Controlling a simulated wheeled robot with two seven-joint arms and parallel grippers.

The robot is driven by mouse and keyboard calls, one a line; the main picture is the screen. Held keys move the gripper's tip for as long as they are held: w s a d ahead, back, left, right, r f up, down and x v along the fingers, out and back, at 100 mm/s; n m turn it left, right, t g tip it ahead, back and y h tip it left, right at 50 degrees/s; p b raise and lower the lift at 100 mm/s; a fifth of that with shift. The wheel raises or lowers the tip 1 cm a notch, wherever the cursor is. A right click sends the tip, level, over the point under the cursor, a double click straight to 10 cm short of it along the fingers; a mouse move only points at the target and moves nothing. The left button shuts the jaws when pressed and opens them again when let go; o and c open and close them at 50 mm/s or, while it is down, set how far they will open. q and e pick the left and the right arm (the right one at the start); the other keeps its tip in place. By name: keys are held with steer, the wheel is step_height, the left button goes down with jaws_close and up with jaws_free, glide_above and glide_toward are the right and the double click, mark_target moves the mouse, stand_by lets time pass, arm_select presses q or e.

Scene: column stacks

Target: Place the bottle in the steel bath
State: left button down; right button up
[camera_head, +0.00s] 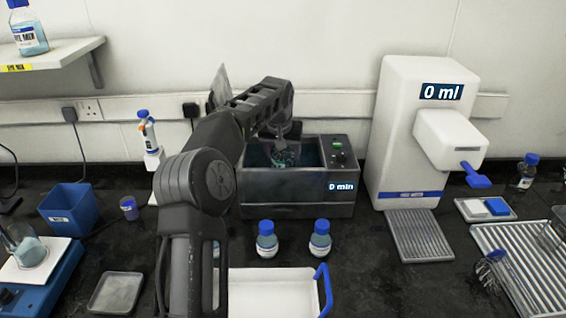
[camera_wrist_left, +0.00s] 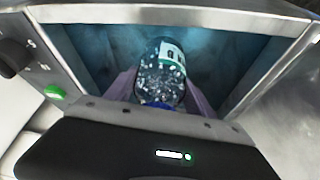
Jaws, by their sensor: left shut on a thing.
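The steel bath (camera_head: 285,188) stands at the back middle of the bench, an open box with a "0 min" display and a green button. My left gripper (camera_head: 284,138) reaches down over its opening. It is shut on a clear bottle (camera_wrist_left: 161,75) with a blue cap and a green-and-white label. In the left wrist view the bottle lies between the two fingers, with the walls and rim of the bath (camera_wrist_left: 286,58) around it. In the head view the bottle (camera_head: 286,158) shows only partly below the gripper. I cannot tell whether it touches the bath floor.
Two blue-capped bottles (camera_head: 266,240) (camera_head: 320,240) stand in front of the bath. A white tray (camera_head: 270,292) with blue handles is nearer me. A white dispenser (camera_head: 400,130) stands right of the bath; a pipette stand (camera_head: 153,160) is to its left.

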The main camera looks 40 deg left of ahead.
mark_target(283, 163)
arm_select(q)
step_height(283, 163, down, 2)
steer(key=shift+f, duration=0.45)
steer(key=shift+f, duration=0.15)
steer(key=shift+c, duration=1.8)
jaws_free()
